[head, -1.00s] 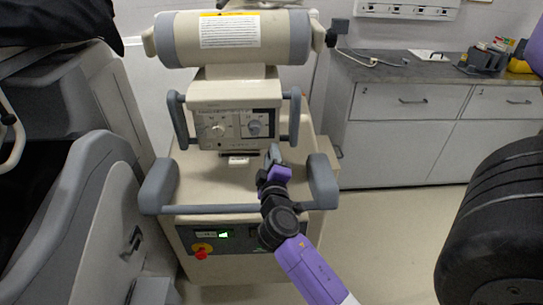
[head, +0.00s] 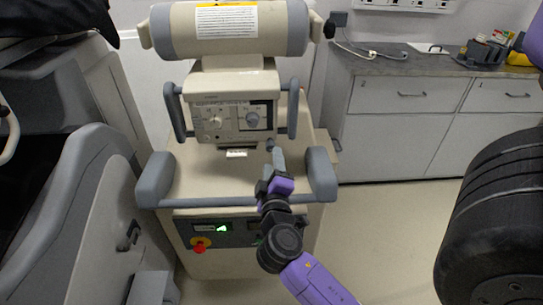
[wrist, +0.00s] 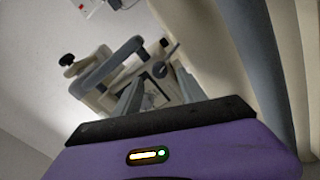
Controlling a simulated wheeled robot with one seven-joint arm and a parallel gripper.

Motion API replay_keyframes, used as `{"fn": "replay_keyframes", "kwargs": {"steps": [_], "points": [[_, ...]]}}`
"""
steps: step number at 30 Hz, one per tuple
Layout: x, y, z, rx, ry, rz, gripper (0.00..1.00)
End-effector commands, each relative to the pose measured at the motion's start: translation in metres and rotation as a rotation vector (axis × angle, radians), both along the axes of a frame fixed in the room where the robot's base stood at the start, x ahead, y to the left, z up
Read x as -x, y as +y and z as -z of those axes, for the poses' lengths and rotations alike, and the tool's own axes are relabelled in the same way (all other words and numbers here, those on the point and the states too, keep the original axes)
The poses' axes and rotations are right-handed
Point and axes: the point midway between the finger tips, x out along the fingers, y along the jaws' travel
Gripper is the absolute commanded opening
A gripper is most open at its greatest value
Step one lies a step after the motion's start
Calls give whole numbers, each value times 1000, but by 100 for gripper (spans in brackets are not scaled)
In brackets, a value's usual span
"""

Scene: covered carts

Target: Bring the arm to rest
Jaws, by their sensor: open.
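My purple and black arm reaches up from the bottom of the head view. My gripper (head: 275,152) is in front of the beige medical machine (head: 168,240), above its flat top and below the control panel. Its grey fingers are seen nearly edge-on there. In the wrist view, my gripper (wrist: 155,92) shows two grey fingers spread apart with nothing between them. The machine's panel and handles show beyond the fingers, tilted in that view.
Grey bumper handles (head: 320,174) flank the machine's top close to my gripper. A grey-and-beige machine (head: 85,210) stands at the left. A counter with white drawers (head: 400,125) is at the back right. Pale floor (head: 390,240) lies open in front of it.

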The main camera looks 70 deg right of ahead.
Motion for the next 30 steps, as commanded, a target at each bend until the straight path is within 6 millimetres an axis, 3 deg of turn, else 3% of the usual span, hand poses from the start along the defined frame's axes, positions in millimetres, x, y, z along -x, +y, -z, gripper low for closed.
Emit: {"fn": "replay_keyframes", "kwargs": {"steps": [6, 23, 26, 30], "points": [[6, 14, 0, 0, 0, 1, 48], [6, 14, 0, 0, 0, 1, 48], [2, 16, -1, 2, -3, -19, 48], [-25, 31, -4, -42, -71, -146, 48]]}}
